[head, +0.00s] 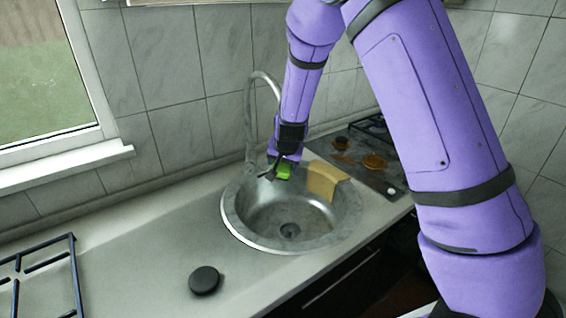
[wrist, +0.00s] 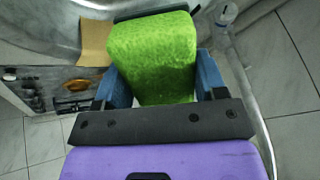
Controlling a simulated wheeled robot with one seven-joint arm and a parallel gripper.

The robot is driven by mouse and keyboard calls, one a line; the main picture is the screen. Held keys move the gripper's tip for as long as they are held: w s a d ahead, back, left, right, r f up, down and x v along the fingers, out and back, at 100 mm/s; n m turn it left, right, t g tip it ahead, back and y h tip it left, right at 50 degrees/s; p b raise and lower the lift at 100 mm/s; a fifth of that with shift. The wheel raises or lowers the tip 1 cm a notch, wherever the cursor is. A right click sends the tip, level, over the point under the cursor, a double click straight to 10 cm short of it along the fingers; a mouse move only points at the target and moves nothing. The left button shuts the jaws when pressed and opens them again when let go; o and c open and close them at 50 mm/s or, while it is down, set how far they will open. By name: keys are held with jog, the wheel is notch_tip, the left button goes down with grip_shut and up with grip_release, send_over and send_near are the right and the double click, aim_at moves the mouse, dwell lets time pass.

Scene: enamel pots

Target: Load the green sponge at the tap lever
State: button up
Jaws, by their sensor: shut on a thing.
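The green sponge (wrist: 152,55) is bright green and fills the space between my gripper's fingers in the wrist view. My gripper (wrist: 160,88) is shut on it, with a blue finger at each side. In the head view the sponge (head: 284,171) shows as a small green patch under my gripper (head: 278,165), over the back rim of the sink. The metal tap (head: 250,110) rises behind the sink, just left of my gripper. Its lever cannot be made out clearly; a part of the tap's base is close to or behind my gripper.
The round metal sink (head: 290,230) is empty. A tan cloth (head: 325,180) hangs over its back right rim and shows in the wrist view (wrist: 94,42). A stained stove (head: 365,158) stands right. A black disc (head: 204,280) and a dark grate (head: 40,270) lie on the counter.

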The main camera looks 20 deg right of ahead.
aim_at(289, 176)
jog(key=shift+s+a, duration=0.2)
jog(key=shift+s, duration=1.8)
jog(key=shift+s+a, duration=0.2)
jog(key=shift+s, duration=1.8)
jog(key=s+r, duration=0.4)
jog(key=s, duration=0.1)
jog(key=shift+a, duration=0.2)
jog(key=w+d+f+n+y, duration=0.1)
jog(key=w+d+f+n, duration=0.2)
jog(key=f, duration=0.5)
jog(key=w+d+f+n+y, duration=0.2)
jog(key=w+d+f+n, duration=0.1)
jog(key=d+f, duration=0.3)
notch_tip(289, 176, down, 3)
jog(key=shift+r+g, duration=0.15)
jog(key=shift+g, duration=0.15)
